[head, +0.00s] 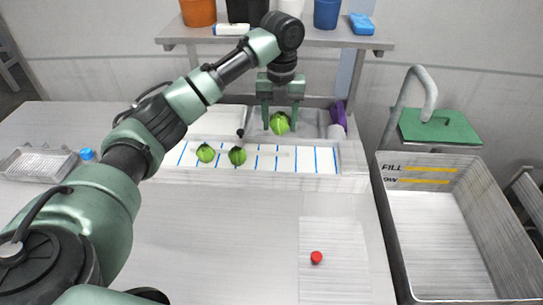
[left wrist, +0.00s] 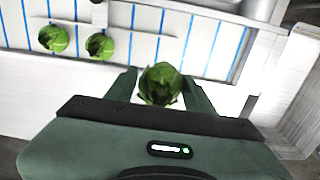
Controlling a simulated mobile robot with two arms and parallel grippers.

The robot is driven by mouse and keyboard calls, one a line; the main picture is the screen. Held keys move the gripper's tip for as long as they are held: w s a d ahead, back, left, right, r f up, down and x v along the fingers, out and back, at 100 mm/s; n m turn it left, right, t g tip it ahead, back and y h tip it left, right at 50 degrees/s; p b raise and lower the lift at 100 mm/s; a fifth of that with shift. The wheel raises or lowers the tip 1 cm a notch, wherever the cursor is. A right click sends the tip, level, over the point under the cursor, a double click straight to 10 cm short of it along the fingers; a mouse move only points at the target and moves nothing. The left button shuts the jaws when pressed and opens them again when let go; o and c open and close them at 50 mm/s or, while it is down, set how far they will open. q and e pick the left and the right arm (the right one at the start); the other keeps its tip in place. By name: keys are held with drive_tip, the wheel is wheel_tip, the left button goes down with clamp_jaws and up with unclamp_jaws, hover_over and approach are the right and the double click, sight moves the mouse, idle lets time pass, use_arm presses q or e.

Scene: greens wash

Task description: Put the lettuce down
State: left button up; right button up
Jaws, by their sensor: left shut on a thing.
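My left gripper (head: 280,101) points downward at the back of the worktop, shut on a green lettuce (head: 279,123). The held lettuce also shows in the left wrist view (left wrist: 161,84), between the two fingers. Two more lettuces (head: 205,153) and (head: 237,156) sit to the left on a white surface with blue stripes (head: 298,158). They also show at the upper left of the left wrist view (left wrist: 54,39). I cannot tell how high the held lettuce is above what lies below it. My right gripper does not show.
A sink basin (head: 440,235) with a tap (head: 424,85) and a green board (head: 440,127) stands at the right. A shelf (head: 300,40) with containers runs above the back. A clear tray (head: 38,162) is at the left. A red round thing (head: 316,257) lies in front; the middle worktop is clear.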

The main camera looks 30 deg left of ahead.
use_arm(q)
drive_tip(key=p, duration=0.2)
approach(278, 166)
wheel_tip(278, 166, down, 6)
drive_tip(key=shift+r, duration=0.25)
drive_tip(key=shift+f, duration=0.25)
drive_tip(key=shift+f, duration=0.15)
drive_tip(key=o, duration=1.4)
wheel_tip(278, 166, up, 12)
drive_tip(key=shift+r+b, duration=0.2)
drive_tip(key=shift+b, duration=0.8)
